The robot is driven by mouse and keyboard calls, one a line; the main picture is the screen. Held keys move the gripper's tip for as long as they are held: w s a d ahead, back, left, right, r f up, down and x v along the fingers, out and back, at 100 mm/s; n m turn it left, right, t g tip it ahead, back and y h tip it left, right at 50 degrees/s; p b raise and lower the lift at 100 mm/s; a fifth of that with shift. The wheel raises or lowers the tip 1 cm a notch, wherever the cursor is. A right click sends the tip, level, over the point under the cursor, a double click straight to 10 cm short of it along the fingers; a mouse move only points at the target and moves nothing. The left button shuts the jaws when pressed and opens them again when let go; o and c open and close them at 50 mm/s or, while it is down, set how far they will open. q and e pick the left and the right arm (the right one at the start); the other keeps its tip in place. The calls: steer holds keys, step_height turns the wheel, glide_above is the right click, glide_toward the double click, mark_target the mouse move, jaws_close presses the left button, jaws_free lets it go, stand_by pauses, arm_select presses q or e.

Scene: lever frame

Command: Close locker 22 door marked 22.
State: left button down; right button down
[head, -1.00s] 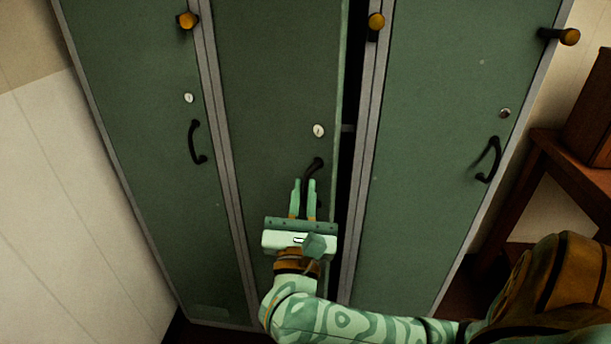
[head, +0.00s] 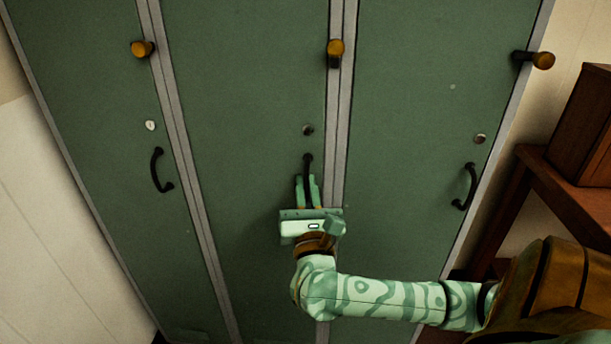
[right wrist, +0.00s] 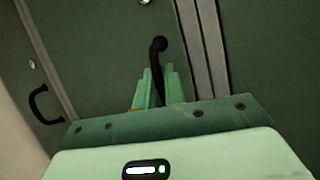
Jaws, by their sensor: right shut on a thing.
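The middle green locker door (head: 245,95) sits flush against its grey frame, with no dark gap showing at its right edge. No number can be read on any door. Its black handle (head: 307,162) is between the fingers of my right gripper (head: 308,190), which is shut on it. In the right wrist view the handle (right wrist: 158,50) rises out from between the fingers of the right gripper (right wrist: 155,88). The lower part of the handle is hidden by the fingers. My left gripper is not in view.
A left locker door (head: 90,100) and a right locker door (head: 420,110) stand flush on either side. Orange-tipped knobs (head: 335,48) stick out near the upper part of the lockers. A brown wooden table (head: 545,165) is at the right, and a pale wall (head: 40,210) at the left.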

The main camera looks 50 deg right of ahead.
steer(key=shift+w+d+r+h, duration=0.1)
steer(key=shift+d+r+h, duration=0.1)
steer(key=shift+d+h, duration=0.1)
steer(key=c, duration=1.8)
jaws_free()
steer(key=shift+f, duration=0.15)
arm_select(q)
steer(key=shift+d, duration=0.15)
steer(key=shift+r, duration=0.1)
arm_select(e)
steer(key=shift+a+f, duration=0.1)
steer(key=shift+f, duration=0.05)
steer(key=shift+s+a+f, duration=0.15)
steer(key=shift+s+a, duration=0.05)
arm_select(q)
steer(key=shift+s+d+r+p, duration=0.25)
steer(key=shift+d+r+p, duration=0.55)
steer(key=shift+p, duration=0.45)
arm_select(e)
steer(key=v, duration=1.5)
steer(key=shift+s+a+r, duration=0.2)
steer(key=shift+s, duration=0.05)
